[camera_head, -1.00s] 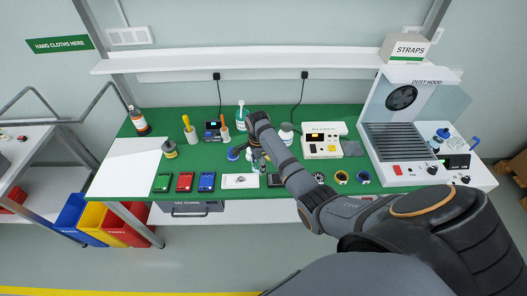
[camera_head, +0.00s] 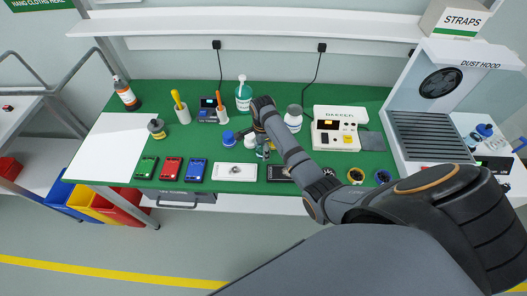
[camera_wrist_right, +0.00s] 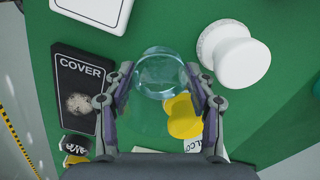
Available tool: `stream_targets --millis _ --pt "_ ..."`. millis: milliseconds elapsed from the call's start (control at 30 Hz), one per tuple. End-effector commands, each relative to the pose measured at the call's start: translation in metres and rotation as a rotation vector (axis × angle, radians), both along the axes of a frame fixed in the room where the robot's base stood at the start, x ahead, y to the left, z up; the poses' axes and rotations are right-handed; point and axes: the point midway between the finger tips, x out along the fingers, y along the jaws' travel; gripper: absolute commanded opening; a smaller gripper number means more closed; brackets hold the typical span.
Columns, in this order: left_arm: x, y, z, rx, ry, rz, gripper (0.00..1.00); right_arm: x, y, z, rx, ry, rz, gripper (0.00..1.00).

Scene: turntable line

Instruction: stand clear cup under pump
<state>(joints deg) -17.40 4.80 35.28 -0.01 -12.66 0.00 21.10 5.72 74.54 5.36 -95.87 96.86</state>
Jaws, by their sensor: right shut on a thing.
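The clear cup (camera_wrist_right: 160,72) is between the fingertips of my right gripper (camera_wrist_right: 159,80) in the wrist view, and the gripper is shut on it. The green mat shows through the cup. In the head view my right gripper (camera_head: 262,146) is low over the front middle of the green bench mat, and my arm and small things around it largely hide the cup. A bottle with a white pump top (camera_head: 243,93) stands behind the gripper, near the back of the mat. My left gripper is not in view.
A white knob-shaped thing (camera_wrist_right: 236,54), a yellow piece (camera_wrist_right: 183,118) and a black COVER plate (camera_wrist_right: 84,85) lie close around the gripper. A white bottle (camera_head: 293,118) and a white instrument (camera_head: 338,127) stand to the right. A screwdriver stand (camera_head: 181,112) is left.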

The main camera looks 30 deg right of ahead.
Motion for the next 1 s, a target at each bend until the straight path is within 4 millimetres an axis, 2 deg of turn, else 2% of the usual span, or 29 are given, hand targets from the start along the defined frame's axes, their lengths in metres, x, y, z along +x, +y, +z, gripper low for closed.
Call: stream_targets --millis 33,167,433,467,533,833,933,1000 --pt "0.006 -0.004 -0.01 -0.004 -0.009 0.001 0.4 0.0 0.001 -0.01 0.0 -0.003 -0.001 0.21" --pt "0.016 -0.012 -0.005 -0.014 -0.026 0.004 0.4 0.0 0.001 -0.005 0.0 -0.002 -0.002 0.21" --pt "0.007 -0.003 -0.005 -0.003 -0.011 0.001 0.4 0.0 0.001 -0.009 0.001 -0.002 -0.002 0.2" --pt "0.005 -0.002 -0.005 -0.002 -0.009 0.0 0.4 0.0 0.001 -0.009 0.001 -0.002 -0.002 0.58" --pt "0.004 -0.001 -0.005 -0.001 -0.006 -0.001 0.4 0.0 0.001 -0.009 0.001 -0.002 -0.002 0.65" --pt "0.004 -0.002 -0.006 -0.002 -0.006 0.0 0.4 0.0 0.001 -0.008 0.001 -0.003 -0.002 0.65" --pt "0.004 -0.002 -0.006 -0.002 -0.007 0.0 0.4 0.001 0.001 0.002 0.0 -0.006 -0.002 0.65" --pt "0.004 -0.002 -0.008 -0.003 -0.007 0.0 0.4 0.002 0.001 0.015 0.0 -0.008 -0.002 0.65"
